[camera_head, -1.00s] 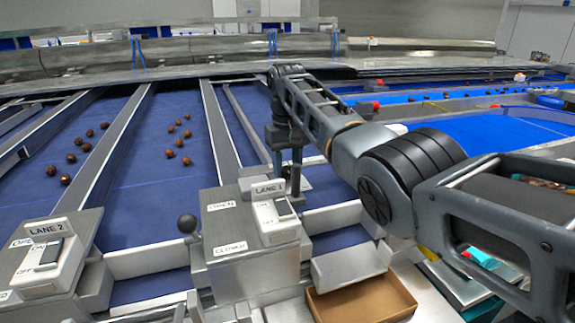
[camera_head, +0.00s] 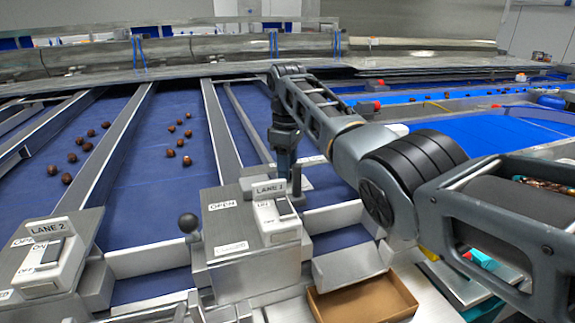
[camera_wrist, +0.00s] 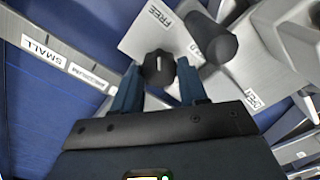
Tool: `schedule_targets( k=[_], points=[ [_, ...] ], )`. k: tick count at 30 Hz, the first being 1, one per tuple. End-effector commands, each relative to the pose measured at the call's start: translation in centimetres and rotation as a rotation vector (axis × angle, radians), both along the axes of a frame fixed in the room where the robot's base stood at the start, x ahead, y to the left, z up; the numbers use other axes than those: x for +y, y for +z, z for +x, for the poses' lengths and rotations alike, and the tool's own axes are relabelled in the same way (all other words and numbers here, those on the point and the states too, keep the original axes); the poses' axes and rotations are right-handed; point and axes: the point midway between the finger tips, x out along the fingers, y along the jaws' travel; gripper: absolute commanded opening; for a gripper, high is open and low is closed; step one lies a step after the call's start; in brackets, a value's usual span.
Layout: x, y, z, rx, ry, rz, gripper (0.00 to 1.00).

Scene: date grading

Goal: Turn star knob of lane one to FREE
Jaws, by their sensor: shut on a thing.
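The black star knob (camera_wrist: 158,67) of lane one shows in the wrist view, with a short white mark on its top running roughly up and down the picture. My gripper (camera_wrist: 158,84) is shut on it, one blue finger on each side. A FREE label (camera_wrist: 158,15) lies on the pale plate just beyond the knob. A second label right of the knob is mostly hidden by a dark rounded handle (camera_wrist: 208,42). In the head view my gripper (camera_head: 287,190) points down behind the LANE 1 switch box (camera_head: 272,215), which hides the knob.
A rail with SMALL and MEDIUM labels (camera_wrist: 62,62) runs left of the knob. A ball-topped lever (camera_head: 188,223) stands left of the LANE 1 box. The LANE 2 box (camera_head: 48,255) is at left. Brown dates (camera_head: 170,153) lie on the blue lanes. A cardboard tray (camera_head: 362,302) sits in front.

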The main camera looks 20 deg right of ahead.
Motion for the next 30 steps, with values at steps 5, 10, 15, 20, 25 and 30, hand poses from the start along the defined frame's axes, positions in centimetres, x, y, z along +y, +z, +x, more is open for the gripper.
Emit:
schedule_targets(
  k=[5, 10, 15, 20, 25, 30],
  points=[
    [0.02, 0.07, 0.02, -0.001, 0.053, 0.002, 0.12],
    [0.02, 0.08, 0.02, -0.001, 0.075, 0.002, 0.12],
    [0.02, 0.08, 0.02, -0.002, 0.079, 0.001, 0.12],
    [0.02, 0.08, 0.02, -0.002, 0.079, 0.001, 0.12],
    [0.02, 0.08, 0.02, -0.001, 0.078, 0.000, 0.53],
    [0.01, 0.04, 0.01, -0.001, 0.078, 0.000, 0.68]
  ],
)
